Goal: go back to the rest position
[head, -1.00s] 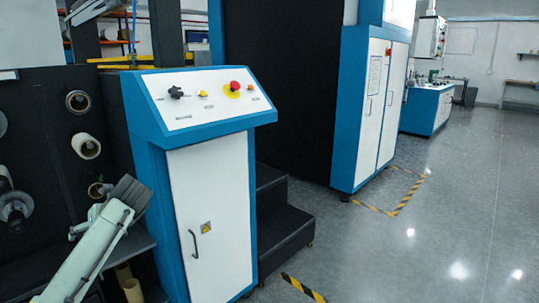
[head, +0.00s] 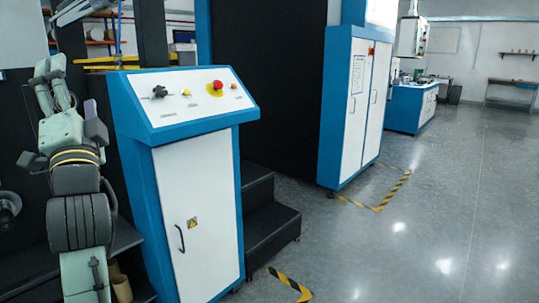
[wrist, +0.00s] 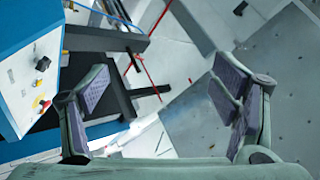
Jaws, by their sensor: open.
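My gripper (head: 52,82) is raised at the left in the head view, beside the control console (head: 190,110) and in front of the dark machine side. In the wrist view my gripper (wrist: 160,105) shows its two pads wide apart with nothing between them. The console's sloped panel carries a red button (head: 218,86) on a yellow plate and a black knob (head: 159,91). In the wrist view the panel is tilted at the left edge, apart from the fingers.
Black steps (head: 268,227) stand right of the console. A blue and white cabinet (head: 350,110) stands behind, with striped floor tape (head: 290,285) in front. Paper cores (head: 121,288) lie low at the left. The grey floor at the right is clear.

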